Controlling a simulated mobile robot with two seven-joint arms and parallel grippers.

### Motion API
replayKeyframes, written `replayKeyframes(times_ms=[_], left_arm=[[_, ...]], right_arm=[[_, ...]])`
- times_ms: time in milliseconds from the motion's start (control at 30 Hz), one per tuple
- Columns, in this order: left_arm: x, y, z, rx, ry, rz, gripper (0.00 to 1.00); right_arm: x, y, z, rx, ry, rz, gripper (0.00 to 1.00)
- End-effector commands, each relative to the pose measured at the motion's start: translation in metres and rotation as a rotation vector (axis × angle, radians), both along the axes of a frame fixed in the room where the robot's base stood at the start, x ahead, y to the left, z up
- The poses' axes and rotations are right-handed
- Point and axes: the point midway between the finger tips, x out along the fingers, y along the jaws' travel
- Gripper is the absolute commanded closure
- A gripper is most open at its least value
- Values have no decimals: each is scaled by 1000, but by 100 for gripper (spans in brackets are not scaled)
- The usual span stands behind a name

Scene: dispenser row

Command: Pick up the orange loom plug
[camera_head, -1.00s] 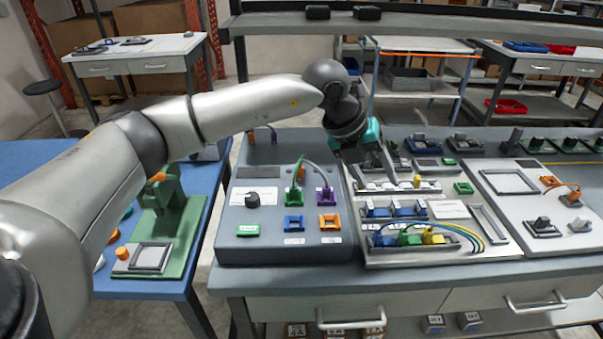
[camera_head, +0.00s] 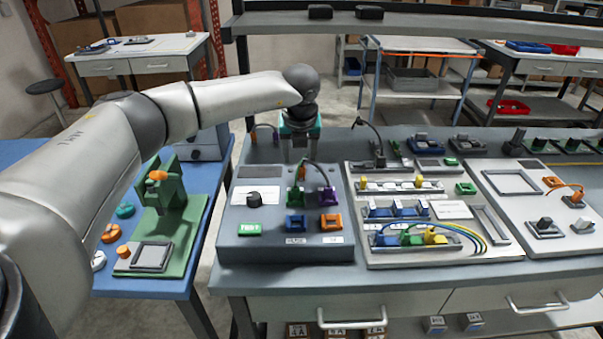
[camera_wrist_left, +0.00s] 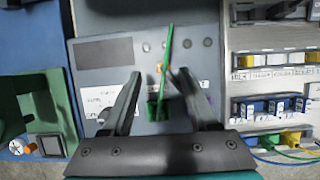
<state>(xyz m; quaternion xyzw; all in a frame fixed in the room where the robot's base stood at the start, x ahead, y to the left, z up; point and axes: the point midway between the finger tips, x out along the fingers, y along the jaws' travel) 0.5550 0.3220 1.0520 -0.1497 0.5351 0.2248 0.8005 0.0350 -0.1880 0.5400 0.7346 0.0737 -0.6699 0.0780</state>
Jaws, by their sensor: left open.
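My left gripper (camera_head: 298,165) is above the back part of the grey panel box (camera_head: 268,213), pointing down. In the left wrist view its two fingers (camera_wrist_left: 160,76) are apart. A small orange piece (camera_wrist_left: 166,68), which looks like the orange loom plug, shows between the fingertips beside a green cable. It is partly hidden, and I cannot tell whether a finger touches it. A green plug (camera_head: 295,197) and a purple plug (camera_head: 327,196) stand in front of the gripper. My right gripper is not in view.
Blue (camera_head: 296,223) and orange (camera_head: 331,222) sockets sit at the box's front. A light panel (camera_head: 384,258) with blue, green and yellow plugs stands to the right. A green fixture (camera_head: 183,232) stands on the blue table at left. Cables arch close around the gripper.

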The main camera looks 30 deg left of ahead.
Motion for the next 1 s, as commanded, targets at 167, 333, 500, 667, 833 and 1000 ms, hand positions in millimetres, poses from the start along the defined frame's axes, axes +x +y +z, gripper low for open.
replayKeyframes(times_ms=[167,333,500,667,833,1000], left_arm=[[4,1,-13,1,2,1,40],[12,1,-37,0,2,-1,40],[17,5,-50,-1,0,0,40],[18,5,-52,0,0,-1,40],[18,5,-52,0,0,-1,43],[18,5,-51,-1,0,0,62]], right_arm=[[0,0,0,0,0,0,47],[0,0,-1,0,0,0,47],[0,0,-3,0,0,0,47],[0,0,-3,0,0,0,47],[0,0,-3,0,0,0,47],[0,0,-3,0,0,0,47]])
